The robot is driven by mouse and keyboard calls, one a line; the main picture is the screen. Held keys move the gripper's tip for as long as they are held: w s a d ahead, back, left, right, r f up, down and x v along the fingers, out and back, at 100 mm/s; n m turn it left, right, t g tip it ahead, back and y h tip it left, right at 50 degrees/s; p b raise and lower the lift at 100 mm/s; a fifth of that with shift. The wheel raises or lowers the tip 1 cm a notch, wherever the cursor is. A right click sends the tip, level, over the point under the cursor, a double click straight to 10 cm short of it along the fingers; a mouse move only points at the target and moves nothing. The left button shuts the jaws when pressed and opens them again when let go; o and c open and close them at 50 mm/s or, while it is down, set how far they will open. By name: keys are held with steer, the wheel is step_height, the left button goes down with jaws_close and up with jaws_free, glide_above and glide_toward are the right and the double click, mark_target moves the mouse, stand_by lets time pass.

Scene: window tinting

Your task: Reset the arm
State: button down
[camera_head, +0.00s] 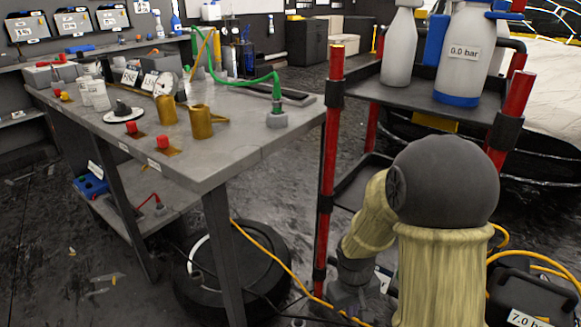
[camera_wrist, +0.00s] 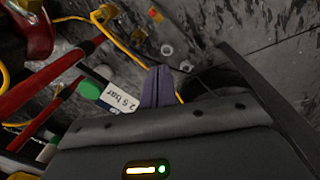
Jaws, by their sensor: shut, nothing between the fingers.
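My arm (camera_head: 443,190), in a cream cover with a dark rounded joint, stands at the right of the head view and bends down beside the red-posted cart. Its lower end is partly hidden behind my own arm, and the fingertips cannot be made out there. In the wrist view my gripper (camera_wrist: 158,72) shows as narrow grey fingers close together, shut and empty. It points toward the dark, stained floor.
A grey workbench (camera_head: 245,135) with gold jugs (camera_head: 200,122) and a green hose stands left. The cart (camera_head: 425,100) carries white bottles (camera_head: 400,48). A tyre (camera_head: 235,275) and a yellow cable (camera_head: 270,250) lie below. A label (camera_wrist: 120,97) shows near my gripper.

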steer(key=s+r+m+t+y+p, duration=0.15)
steer(key=s+r+m+p, duration=0.4)
steer(key=r, duration=0.75)
step_height(320, 180, up, 38)
steer(key=s+n+p, duration=0.1)
steer(key=p, duration=3.5)
steer(key=shift+s+d+f+n+t+p, duration=0.25)
steer(key=shift+d+n+t+p, duration=0.1)
steer(key=shift+d, duration=0.1)
steer(key=shift+h, duration=0.25)
